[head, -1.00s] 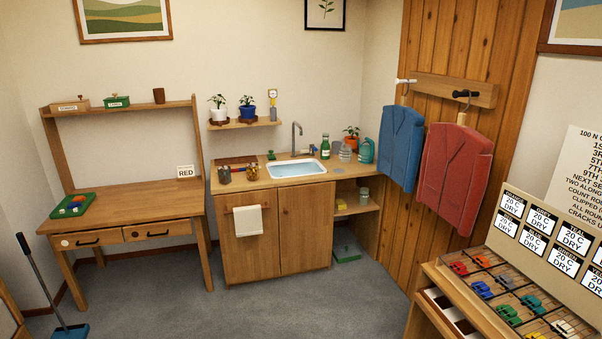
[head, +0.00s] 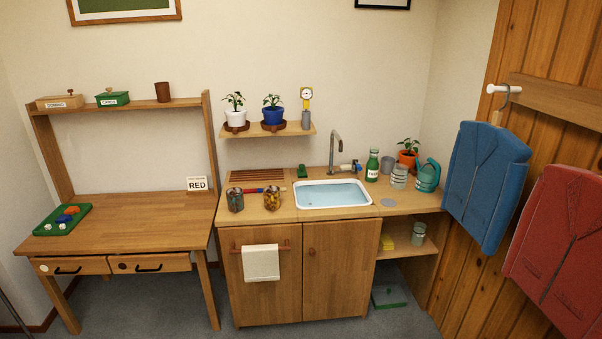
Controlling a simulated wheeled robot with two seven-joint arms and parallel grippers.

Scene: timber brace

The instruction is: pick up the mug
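I cannot tell for sure which thing is the mug. A small grey cup (head: 387,164) stands upright at the back of the counter, right of the tap; no handle shows on it. A ribbed pale glass or cup (head: 399,177) stands just in front of it. A brown cup (head: 162,92) stands on the shelf above the desk, also with no handle visible. Neither of my grippers is in view.
The counter (head: 330,212) holds a sink (head: 332,194), two jars, a green bottle (head: 372,165), a teal watering can (head: 428,176) and a potted plant (head: 408,153). A blue jacket (head: 484,185) hangs at the right. The desk (head: 140,215) is mostly clear.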

